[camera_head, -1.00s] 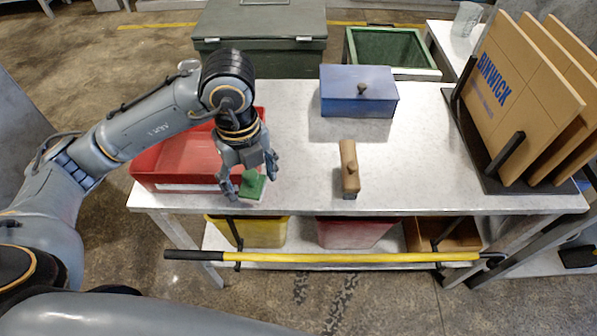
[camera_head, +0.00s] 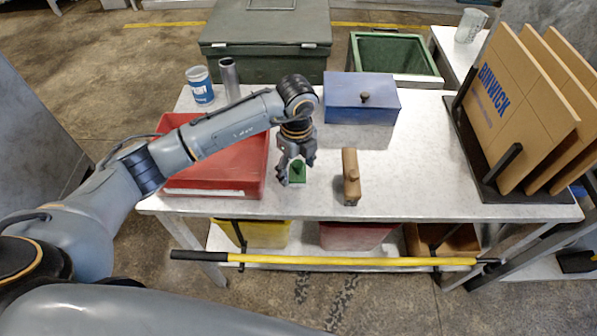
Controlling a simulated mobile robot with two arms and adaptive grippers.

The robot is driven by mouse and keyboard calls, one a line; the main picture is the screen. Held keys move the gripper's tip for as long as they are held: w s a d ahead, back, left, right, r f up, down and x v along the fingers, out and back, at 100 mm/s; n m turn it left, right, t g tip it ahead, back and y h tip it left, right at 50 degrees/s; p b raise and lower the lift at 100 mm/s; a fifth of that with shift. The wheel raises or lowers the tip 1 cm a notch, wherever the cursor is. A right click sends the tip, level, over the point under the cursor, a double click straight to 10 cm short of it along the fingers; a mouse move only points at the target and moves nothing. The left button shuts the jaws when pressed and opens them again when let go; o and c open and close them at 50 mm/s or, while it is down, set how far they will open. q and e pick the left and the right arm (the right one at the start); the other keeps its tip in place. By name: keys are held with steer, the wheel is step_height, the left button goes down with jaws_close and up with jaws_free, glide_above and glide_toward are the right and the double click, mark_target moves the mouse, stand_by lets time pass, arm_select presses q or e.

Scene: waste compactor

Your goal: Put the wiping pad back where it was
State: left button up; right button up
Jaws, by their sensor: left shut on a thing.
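The wiping pad (camera_head: 298,171) is a small green piece, partly hidden by the fingers. My left gripper (camera_head: 296,176) is shut on it and points down over the white table (camera_head: 420,170), between the red tray and the wooden-handled block. I cannot tell whether the pad touches the tabletop. My right gripper is not in view.
The red tray (camera_head: 262,180) lies to the left of the gripper, the wooden block (camera_head: 350,175) to the right. A blue lidded box (camera_head: 360,98) stands behind. Tan boards (camera_head: 510,105) stand in a rack at the right. The table's right-centre is clear.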

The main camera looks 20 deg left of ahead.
mark_target(299, 175)
arm_select(q)
steer(key=shift+w+d+f, duration=0.1)
steer(key=shift+w+f, duration=0.1)
steer(key=shift+f, duration=0.05)
step_height(299, 175, down, 3)
steer(key=shift+w+p, duration=0.1)
steer(key=shift+p, duration=0.8)
steer(key=shift+f, duration=0.2)
steer(key=shift+f, duration=0.1)
steer(key=o, duration=1.1)
